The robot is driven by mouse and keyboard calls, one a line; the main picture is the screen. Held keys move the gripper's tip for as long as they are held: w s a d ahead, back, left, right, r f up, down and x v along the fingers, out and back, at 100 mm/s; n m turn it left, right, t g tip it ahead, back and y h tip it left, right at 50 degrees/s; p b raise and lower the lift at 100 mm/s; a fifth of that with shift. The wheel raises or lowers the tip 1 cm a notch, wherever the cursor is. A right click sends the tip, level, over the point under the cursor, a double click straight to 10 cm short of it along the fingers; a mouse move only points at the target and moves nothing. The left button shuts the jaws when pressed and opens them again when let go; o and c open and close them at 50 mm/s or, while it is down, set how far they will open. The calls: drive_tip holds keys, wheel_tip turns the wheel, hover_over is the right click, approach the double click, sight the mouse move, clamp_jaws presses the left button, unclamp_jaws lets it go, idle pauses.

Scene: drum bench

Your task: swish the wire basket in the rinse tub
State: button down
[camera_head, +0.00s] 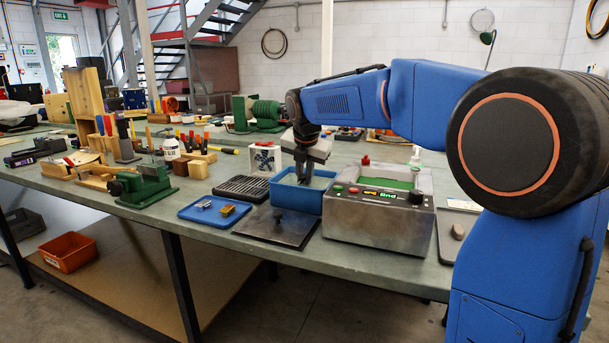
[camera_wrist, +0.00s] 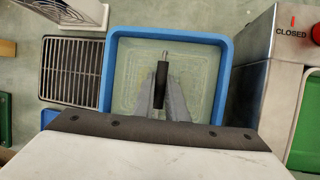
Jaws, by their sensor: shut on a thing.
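The blue rinse tub (camera_head: 295,198) stands on the bench in the head view. In the wrist view the tub (camera_wrist: 222,80) holds a pale, cloudy liquid, with faint yellowish lines in it that may be wire or ripples. My gripper (camera_head: 304,170) points down into the tub. In the wrist view my gripper (camera_wrist: 160,100) is shut on a black upright handle (camera_wrist: 161,76), which I take for the wire basket's. The basket's body cannot be made out clearly; my fingers and the liquid hide it.
A grey machine (camera_head: 375,222) with a green top opening stands close right of the tub. A black slotted rack (camera_head: 243,188) and a white fan-like box (camera_head: 263,160) are left of it. A dark flat plate (camera_head: 276,226) lies in front, beside a blue tray (camera_head: 204,214) with small parts.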

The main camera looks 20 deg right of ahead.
idle(0.3)
drive_tip(key=shift+r, duration=4.95)
drive_tip(key=shift+a, duration=0.15)
